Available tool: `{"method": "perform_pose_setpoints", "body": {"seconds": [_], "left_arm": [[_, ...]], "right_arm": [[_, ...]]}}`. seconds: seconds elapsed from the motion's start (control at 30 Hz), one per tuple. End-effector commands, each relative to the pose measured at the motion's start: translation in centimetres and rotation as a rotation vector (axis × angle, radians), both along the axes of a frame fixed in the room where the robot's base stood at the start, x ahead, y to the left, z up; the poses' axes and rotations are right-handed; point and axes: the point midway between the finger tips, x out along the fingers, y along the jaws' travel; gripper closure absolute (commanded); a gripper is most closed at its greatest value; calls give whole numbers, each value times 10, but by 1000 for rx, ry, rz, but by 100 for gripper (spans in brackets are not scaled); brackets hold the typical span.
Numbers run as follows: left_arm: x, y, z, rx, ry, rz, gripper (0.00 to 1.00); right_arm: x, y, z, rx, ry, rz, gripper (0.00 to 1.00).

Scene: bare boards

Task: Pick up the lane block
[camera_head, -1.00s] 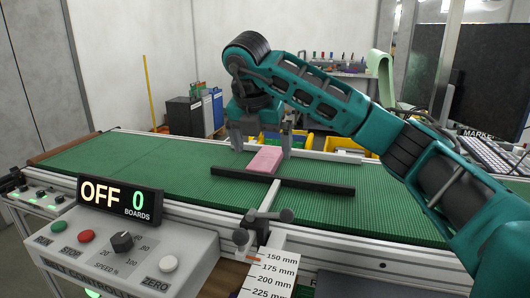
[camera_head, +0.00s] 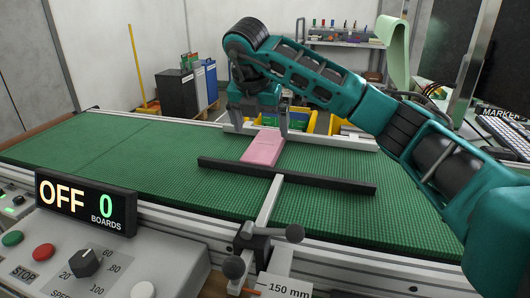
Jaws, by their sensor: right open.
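A pink block (camera_head: 263,147), which I take to be the lane block, lies on the green belt (camera_head: 120,155) against the far side of a long black bar (camera_head: 330,182). My right gripper (camera_head: 260,127) points down at the block's far end. Its two grey fingers are apart, one on the left and one on the right of that end. Whether they touch the block cannot be told. My left gripper is out of view.
A metal rod with a black clamp (camera_head: 252,243) joins the bar at the front rail. The control panel (camera_head: 110,260) with a display (camera_head: 85,203) reading OFF and 0 boards stands front left. A pale rail (camera_head: 335,142) runs behind the block. The belt's left part is clear.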

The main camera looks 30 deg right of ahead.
Motion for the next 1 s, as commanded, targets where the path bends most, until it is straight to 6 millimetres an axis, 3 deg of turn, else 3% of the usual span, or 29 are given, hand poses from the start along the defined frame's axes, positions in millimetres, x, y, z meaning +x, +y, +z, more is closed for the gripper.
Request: {"method": "perform_pose_setpoints", "body": {"seconds": [0.6, 0.87, 1.0], "left_arm": [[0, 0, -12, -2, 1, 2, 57], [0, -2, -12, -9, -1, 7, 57], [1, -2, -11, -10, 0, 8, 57]], "right_arm": [[18, -24, -64, -1, 0, -1, 0], [19, -25, -66, -1, -1, 0, 0], [19, -25, -66, -1, -1, -1, 12]]}}
